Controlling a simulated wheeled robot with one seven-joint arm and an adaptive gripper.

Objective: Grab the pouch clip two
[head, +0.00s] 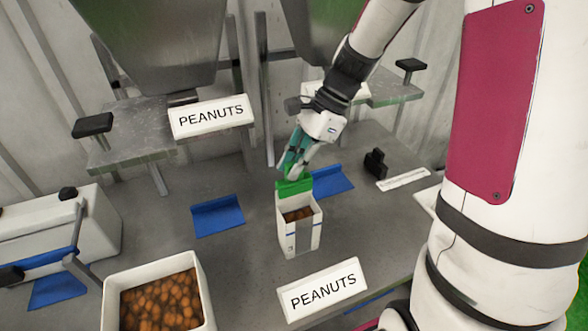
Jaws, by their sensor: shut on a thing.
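A green clip (294,187) sits at the back top edge of an open white pouch (301,235). The pouch stands upright on the grey table and has brown nuts inside. My gripper (293,173) is above the pouch, pointing down, with its fingers closed on the green clip. The clip meets the pouch's rim; I cannot tell whether it grips it. The fingers partly hide the clip's top.
Blue brackets (217,215) lie left and right of the pouch. A white bin of nuts (160,292) stands at the front left. PEANUTS signs (322,290) stand in front and behind. A black clamp-like part (376,163) is at the right. Metal chutes hang above.

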